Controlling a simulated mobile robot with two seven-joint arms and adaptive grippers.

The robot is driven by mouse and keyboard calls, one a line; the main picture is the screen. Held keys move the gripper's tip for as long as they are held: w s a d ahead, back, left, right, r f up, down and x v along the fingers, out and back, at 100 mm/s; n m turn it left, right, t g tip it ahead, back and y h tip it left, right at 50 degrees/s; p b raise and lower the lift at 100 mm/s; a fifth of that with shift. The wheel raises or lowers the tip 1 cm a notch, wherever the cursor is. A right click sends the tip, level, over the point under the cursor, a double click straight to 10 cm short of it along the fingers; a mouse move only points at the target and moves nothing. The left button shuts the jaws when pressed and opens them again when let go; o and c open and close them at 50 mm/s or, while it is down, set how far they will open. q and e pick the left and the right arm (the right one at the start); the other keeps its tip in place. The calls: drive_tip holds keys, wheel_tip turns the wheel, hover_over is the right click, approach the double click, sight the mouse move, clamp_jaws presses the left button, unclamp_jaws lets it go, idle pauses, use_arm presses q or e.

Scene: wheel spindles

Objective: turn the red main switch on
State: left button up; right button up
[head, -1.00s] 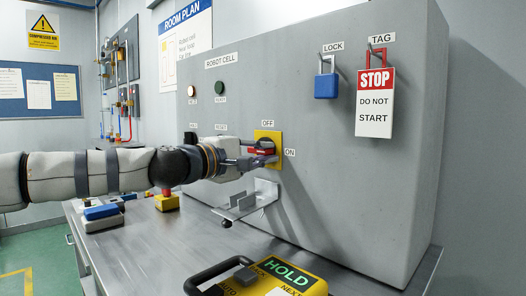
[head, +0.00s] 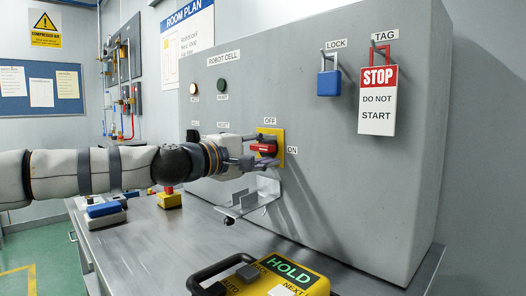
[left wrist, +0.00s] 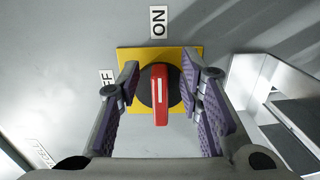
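The main switch has a red handle (head: 265,148) on a yellow plate (head: 280,134), on the front of the grey cabinet. OFF is marked above the plate and ON to its right. The handle lies roughly level, in line with the ON label. In the left wrist view the red handle (left wrist: 160,95) stands upright in the picture, below the ON label (left wrist: 158,22). My left gripper (head: 256,150) is at the switch. Its two fingers (left wrist: 161,92) are spread on either side of the handle, with a gap on both sides. My right gripper is out of view.
A metal bracket (head: 245,203) sticks out just below the switch. A blue padlock (head: 329,82) and a STOP tag (head: 378,100) hang at the cabinet's upper right. A yellow pendant (head: 272,279) lies on the bench in front. A yellow-based red button (head: 168,199) stands at left.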

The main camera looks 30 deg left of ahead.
use_arm(q)
drive_tip(key=v, duration=1.2)
